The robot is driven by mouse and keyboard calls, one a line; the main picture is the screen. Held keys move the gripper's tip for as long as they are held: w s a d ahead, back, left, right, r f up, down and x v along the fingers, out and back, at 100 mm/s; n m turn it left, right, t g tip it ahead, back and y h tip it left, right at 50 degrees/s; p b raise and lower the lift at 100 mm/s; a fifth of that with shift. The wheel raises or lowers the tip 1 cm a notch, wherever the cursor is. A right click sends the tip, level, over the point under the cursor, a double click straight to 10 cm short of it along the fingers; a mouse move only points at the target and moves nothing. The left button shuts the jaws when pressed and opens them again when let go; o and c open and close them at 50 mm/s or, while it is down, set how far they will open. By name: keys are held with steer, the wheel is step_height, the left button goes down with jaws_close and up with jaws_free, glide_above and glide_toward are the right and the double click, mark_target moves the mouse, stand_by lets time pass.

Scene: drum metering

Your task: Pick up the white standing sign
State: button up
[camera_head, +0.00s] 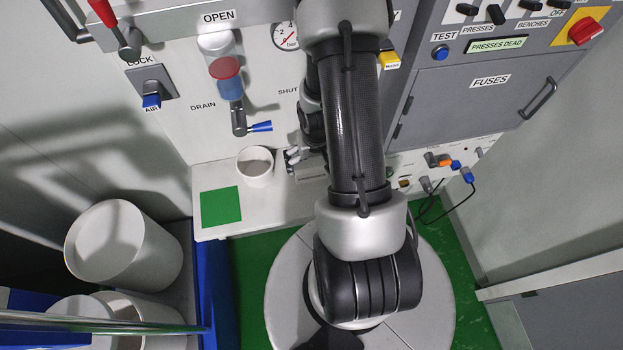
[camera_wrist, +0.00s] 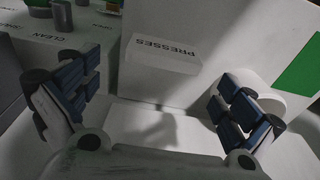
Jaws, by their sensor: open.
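The white standing sign (camera_wrist: 160,62) shows in the wrist view as a small white block with a sloped face lettered PRESSES, upside down in the picture. It is against a white surface, ahead of my gripper (camera_wrist: 155,105). My gripper is open, with its blue-padded fingers wide apart to the left and right. The sign lies beyond the gap between them, and nothing is held.
A white cup (camera_head: 255,168) stands on the shelf beside a green square (camera_head: 221,207); the cup is close to the right finger in the wrist view (camera_wrist: 254,84). A panel with levers and a gauge (camera_head: 285,36) rises behind.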

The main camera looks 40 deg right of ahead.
mark_target(312, 171)
steer(key=shift+w+f+b, duration=0.25)
steer(key=shift+f+b, duration=0.65)
steer(key=shift+f, duration=0.65)
steer(key=shift+w+f+b, duration=0.2)
steer(key=shift+f+b, duration=0.7)
steer(key=shift+f, duration=0.6)
steer(key=shift+c, duration=0.4)
steer(key=c, duration=0.9)
